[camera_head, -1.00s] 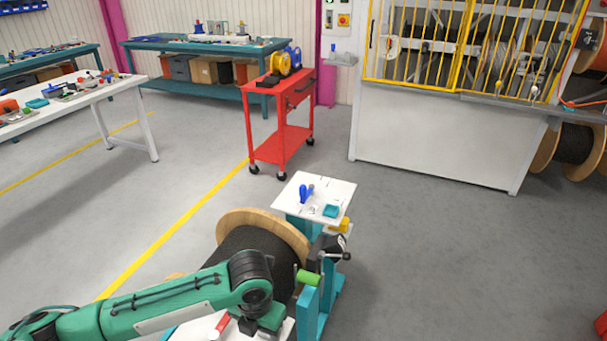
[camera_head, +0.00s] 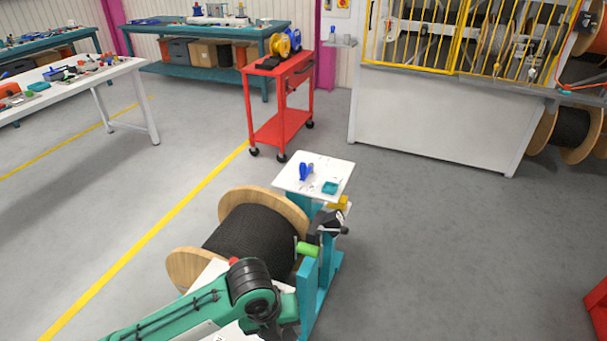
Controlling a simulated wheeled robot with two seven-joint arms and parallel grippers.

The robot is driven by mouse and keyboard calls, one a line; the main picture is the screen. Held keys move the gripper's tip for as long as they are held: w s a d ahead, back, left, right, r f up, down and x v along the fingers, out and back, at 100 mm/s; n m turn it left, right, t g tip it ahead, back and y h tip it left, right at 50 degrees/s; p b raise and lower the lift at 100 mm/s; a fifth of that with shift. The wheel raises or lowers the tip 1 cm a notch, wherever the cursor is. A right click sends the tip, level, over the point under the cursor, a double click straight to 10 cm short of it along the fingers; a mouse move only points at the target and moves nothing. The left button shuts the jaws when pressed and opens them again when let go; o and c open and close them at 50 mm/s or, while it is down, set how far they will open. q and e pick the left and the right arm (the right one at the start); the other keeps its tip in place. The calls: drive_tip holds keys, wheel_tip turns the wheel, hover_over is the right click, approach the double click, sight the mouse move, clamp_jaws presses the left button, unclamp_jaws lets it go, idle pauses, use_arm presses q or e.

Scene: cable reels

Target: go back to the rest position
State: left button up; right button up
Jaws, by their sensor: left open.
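My green left arm comes in from the bottom left. My left gripper (camera_head: 272,322) is at the bottom edge of the head view, below the dark wrist joint; it is open, and its fingers are mostly hidden by the wrist and frame edge. It is in front of a wooden cable reel (camera_head: 250,236) wound with black cable, and I see nothing held. The reel stands beside a teal stand (camera_head: 318,290) with a green handle (camera_head: 308,249). My right gripper is not in view.
A small white-topped table (camera_head: 318,168) with a blue tool and teal tray stands behind the stand. A red cart (camera_head: 278,100) is farther back. A white cabinet (camera_head: 430,120) with yellow bars is at back right.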

use_arm(q)
drive_tip(key=s+a+f+n+t+y, duration=0.1)
drive_tip(key=s+a+f+n, duration=0.2)
drive_tip(key=s+a+n, duration=0.9)
drive_tip(key=s+a+f+n+t+y, duration=0.1)
drive_tip(key=s+a+f+n+t, duration=0.35)
drive_tip(key=n, duration=1.65)
wheel_tip(320, 180, down, 23)
drive_tip(key=w+a+g+p, duration=0.1)
drive_tip(key=w+g+p, duration=0.1)
drive_tip(key=g+p, duration=0.2)
drive_tip(key=s+a+f+m+g+p, duration=0.1)
drive_tip(key=s+a+f+p, duration=0.2)
drive_tip(key=s+f, duration=1.4)
drive_tip(key=s+a, duration=0.1)
drive_tip(key=s, duration=0.2)
drive_tip(key=shift+f, duration=0.4)
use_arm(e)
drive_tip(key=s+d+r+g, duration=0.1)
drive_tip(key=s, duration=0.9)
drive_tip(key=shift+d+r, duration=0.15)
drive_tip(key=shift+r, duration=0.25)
